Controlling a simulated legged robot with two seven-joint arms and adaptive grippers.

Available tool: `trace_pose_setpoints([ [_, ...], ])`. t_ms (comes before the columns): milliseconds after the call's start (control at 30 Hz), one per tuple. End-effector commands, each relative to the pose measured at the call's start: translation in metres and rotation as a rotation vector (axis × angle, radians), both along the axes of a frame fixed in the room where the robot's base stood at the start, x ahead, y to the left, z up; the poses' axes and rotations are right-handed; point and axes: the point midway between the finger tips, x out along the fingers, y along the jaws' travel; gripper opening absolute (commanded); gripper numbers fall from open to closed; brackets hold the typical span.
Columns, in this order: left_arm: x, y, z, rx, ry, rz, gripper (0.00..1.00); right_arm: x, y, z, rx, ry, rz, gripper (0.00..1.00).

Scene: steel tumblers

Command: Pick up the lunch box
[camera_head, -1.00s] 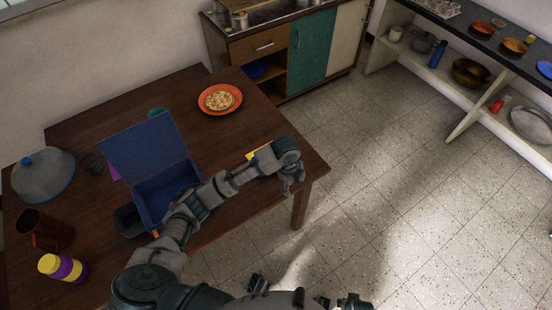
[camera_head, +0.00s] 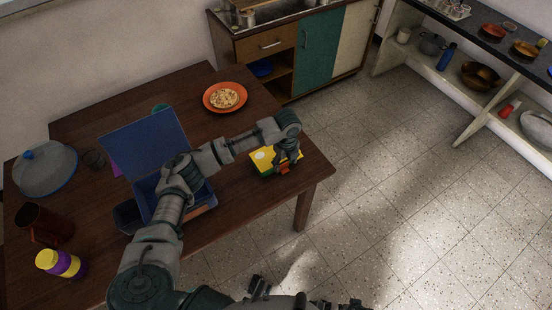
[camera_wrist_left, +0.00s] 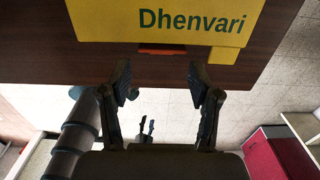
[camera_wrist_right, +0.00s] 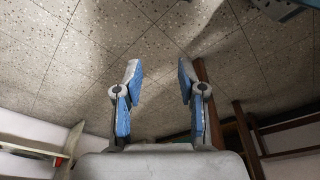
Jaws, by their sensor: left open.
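The lunch box appears to be the yellow box (camera_head: 262,158) with green sides and a red-orange handle, near the table's right front edge. In the left wrist view, the yellow box (camera_wrist_left: 165,18) bears the word "Dhenvari", with its orange handle (camera_wrist_left: 162,49) on the near side. My left gripper (camera_head: 286,160) is over the box's right part and hides some of it. In the left wrist view, my left gripper (camera_wrist_left: 160,82) is open, its fingers either side of the handle's line and apart from it. My right gripper (camera_wrist_right: 160,70) is open and empty above the floor.
A blue open box (camera_head: 146,142) stands left of the yellow box, partly behind my left arm. An orange plate of food (camera_head: 225,97) is at the back.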

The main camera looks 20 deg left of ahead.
Motion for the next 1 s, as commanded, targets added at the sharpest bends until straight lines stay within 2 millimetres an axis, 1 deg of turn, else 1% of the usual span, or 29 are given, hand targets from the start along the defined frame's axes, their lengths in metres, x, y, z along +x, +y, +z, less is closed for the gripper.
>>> trace_pose_setpoints([
  [167, 0.000, 0.000, -0.014, 0.001, 0.002, 0.000, 0.62, 0.001, 0.000, 0.007, 0.001, -0.002, -0.001, 0.40],
  [300, 0.002, -0.001, -0.038, 0.001, 0.002, 0.001, 0.62, 0.002, 0.000, 0.020, 0.000, -0.006, -0.002, 0.40],
  [400, 0.002, 0.000, -0.052, 0.001, 0.002, 0.001, 0.62, 0.003, 0.000, 0.029, 0.000, -0.008, -0.003, 0.40],
  [500, 0.002, -0.001, -0.058, 0.000, 0.000, 0.000, 0.62, 0.003, -0.001, 0.034, 0.000, -0.009, -0.003, 0.40],
  [733, 0.002, -0.001, -0.058, 0.000, -0.001, 0.000, 0.62, 0.003, -0.001, 0.035, 0.000, -0.010, -0.003, 0.40],
  [767, 0.002, -0.001, -0.058, 0.000, -0.001, 0.000, 0.55, 0.003, 0.000, 0.035, 0.000, -0.010, -0.003, 0.40],
  [800, 0.002, -0.001, -0.058, 0.000, -0.001, 0.000, 0.45, 0.003, 0.000, 0.035, 0.000, -0.008, -0.003, 0.40],
  [867, 0.003, -0.001, -0.058, 0.000, -0.001, 0.000, 0.30, 0.004, -0.001, 0.034, 0.000, -0.007, -0.003, 0.40],
  [900, 0.003, -0.001, -0.058, 0.000, -0.001, 0.000, 0.20, 0.004, -0.001, 0.034, 0.000, -0.007, -0.003, 0.40],
  [967, 0.003, -0.001, -0.058, 0.000, -0.001, 0.000, 0.05, 0.004, -0.001, 0.034, 0.000, -0.007, -0.003, 0.40],
  [1000, 0.003, -0.001, -0.058, 0.000, -0.001, 0.000, 0.00, 0.004, -0.001, 0.034, 0.000, -0.007, -0.004, 0.40],
])
